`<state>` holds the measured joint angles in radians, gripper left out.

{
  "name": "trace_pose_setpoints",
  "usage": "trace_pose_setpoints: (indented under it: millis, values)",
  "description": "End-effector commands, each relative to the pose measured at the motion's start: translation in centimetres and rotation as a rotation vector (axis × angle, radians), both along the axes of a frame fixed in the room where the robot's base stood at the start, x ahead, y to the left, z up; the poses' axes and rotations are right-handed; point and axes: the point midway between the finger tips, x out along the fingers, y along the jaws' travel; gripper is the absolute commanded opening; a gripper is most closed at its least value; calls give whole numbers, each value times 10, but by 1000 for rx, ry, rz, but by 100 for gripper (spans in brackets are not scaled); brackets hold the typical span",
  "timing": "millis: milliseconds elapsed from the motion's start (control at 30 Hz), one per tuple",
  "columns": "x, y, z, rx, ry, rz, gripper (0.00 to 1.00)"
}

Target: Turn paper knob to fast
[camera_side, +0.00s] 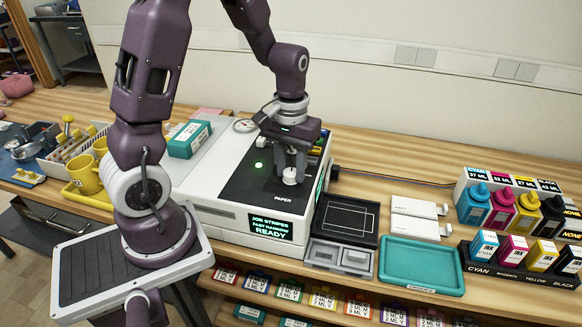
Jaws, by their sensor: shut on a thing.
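The paper knob (290,179) is a small light knob on the black top panel of the white printer, just above the word PAPER. My gripper (290,173) points down over it, its fingers shut on the knob. The fingers hide part of the knob, and I cannot tell which setting it points to. The printer's display (270,226) reads "JOB STRIPES", a line that looks like "FAST NARROW", and "READY". A green light (259,165) glows on the panel left of the knob.
Right of the printer are a black tray (349,207), a teal tray (420,283) and white cards (413,229). Ink bottles (502,211) and cartridges (527,251) stand at far right. Yellow mugs (87,176) and a teal box (190,139) are on the left.

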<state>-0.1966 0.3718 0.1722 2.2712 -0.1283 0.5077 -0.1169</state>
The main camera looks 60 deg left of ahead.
Motion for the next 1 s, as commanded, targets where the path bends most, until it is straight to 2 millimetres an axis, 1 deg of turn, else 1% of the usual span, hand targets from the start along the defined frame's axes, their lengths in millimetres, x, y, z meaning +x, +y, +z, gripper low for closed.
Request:
trace_pose_setpoints:
  millis: [300,733,767,800,867,1000]
  values:
    - [1,0,1,1,-3,-78,0]
    - [1,0,1,1,-4,-85,0]
    - [1,0,1,1,-4,-85,34]
    - [1,0,1,1,-4,-85,42]
    - [1,0,1,1,-3,-85,54]
    - [1,0,0,0,-2,-85,54]
